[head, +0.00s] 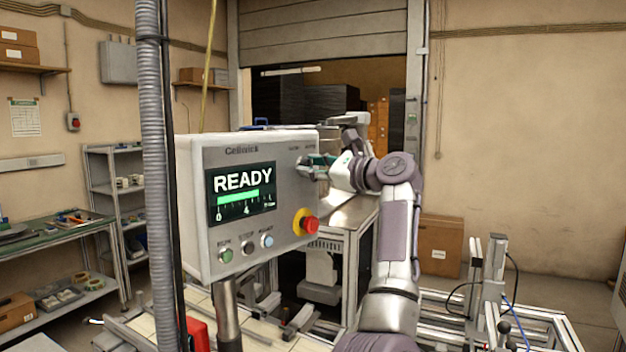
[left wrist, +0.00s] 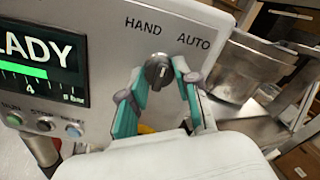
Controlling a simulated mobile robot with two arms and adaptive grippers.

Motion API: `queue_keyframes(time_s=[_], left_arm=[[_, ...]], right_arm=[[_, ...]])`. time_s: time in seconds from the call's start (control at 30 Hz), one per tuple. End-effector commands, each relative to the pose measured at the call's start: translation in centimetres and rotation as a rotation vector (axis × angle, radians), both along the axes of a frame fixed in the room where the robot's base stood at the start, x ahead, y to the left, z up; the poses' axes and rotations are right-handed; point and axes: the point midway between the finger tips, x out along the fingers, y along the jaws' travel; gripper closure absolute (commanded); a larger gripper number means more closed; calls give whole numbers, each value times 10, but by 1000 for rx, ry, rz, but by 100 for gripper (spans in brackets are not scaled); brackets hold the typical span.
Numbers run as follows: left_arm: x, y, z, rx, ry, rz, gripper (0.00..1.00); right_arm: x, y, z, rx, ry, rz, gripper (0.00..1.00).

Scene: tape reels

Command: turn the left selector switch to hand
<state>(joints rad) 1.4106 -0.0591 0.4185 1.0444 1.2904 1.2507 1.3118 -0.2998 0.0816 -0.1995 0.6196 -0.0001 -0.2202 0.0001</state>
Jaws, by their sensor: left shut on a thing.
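The selector switch (left wrist: 158,71) is a dark knob on a round base on the grey control panel (head: 165,200), below the printed words HAND and AUTO. It is the only selector that I can make out. My left gripper (left wrist: 161,68) has its teal fingers on either side of the knob and is shut on it. In the head view the left gripper (head: 304,166) reaches the panel's right part from the right and largely hides the knob. I cannot tell for sure which word the knob points to. My right gripper is not in view.
The panel has a READY display (head: 241,192), a red emergency stop button (head: 309,225) below the gripper, and several small push buttons (head: 247,247). A grey conduit (head: 153,150) hangs at left. A metal machine (head: 345,215) stands behind my arm.

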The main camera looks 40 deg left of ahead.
Motion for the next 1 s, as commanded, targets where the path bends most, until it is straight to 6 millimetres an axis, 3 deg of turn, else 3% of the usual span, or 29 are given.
queue_keyframes(time_s=[0.5,1.0], left_arm=[[0,0,1,6,-451,0,100],[0,0,1,8,-642,0,100]], right_arm=[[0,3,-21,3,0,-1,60],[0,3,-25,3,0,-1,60]])
